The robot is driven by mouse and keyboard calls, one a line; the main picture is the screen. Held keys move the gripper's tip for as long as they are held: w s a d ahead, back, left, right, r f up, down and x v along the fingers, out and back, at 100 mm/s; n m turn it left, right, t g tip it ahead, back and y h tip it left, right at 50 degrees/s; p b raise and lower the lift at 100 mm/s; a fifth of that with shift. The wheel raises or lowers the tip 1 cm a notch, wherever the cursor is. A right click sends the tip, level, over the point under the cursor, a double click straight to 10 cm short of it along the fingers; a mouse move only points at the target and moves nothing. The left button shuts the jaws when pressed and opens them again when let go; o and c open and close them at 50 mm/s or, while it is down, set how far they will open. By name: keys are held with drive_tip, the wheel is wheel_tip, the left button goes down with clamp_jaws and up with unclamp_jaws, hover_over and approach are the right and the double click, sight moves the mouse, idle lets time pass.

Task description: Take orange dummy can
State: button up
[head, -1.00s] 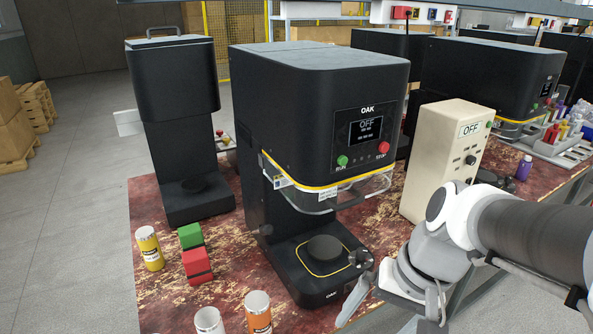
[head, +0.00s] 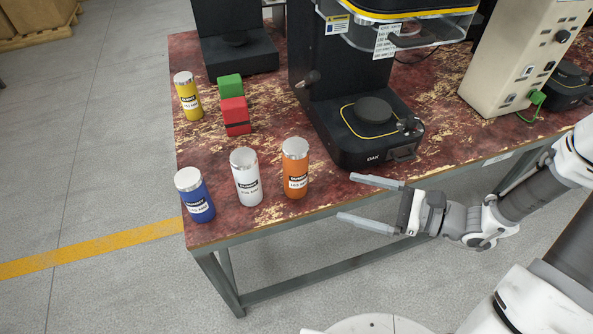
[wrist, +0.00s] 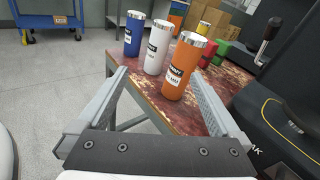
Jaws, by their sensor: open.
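The orange dummy can (head: 295,170) stands upright near the front edge of the worn red table, with a silver lid and a white label. A white can (head: 246,178) stands just left of it, and a blue can (head: 195,196) farther left. My gripper (head: 355,199) is open and empty, right of the orange can and apart from it, with its fingers pointing left toward it. In the wrist view the orange can (wrist: 184,70) appears beyond the open fingers, nearer the right one.
A yellow can (head: 188,97) and red (head: 235,112) and green (head: 230,87) blocks stand farther back. The black OAK machine (head: 352,148) stands right of the orange can, behind my gripper. The table's front edge (head: 262,226) runs below the cans.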

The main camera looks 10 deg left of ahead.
sight(305, 171)
wheel_tip(305, 171, down, 4)
drive_tip(key=w+m+t+b, duration=0.1)
drive_tip(key=w+m+t, duration=0.1)
drive_tip(key=m+t, duration=0.2)
drive_tip(key=x, duration=0.3)
drive_tip(key=b+x, duration=0.1)
drive_tip(key=x, duration=0.3)
drive_tip(key=b+x, duration=0.1)
drive_tip(key=x, duration=0.3)
drive_tip(key=shift+w+d+r, duration=0.15)
drive_tip(key=shift+w+r, duration=0.1)
drive_tip(key=shift+r, duration=0.05)
drive_tip(key=b+x, duration=0.1)
drive_tip(key=x, duration=0.4)
drive_tip(key=shift+w+a+r+b, duration=0.1)
drive_tip(key=shift+w+a+b, duration=0.15)
drive_tip(key=shift+w+b, duration=0.05)
drive_tip(key=c, duration=1.5)
drive_tip(key=shift+r, duration=0.1)
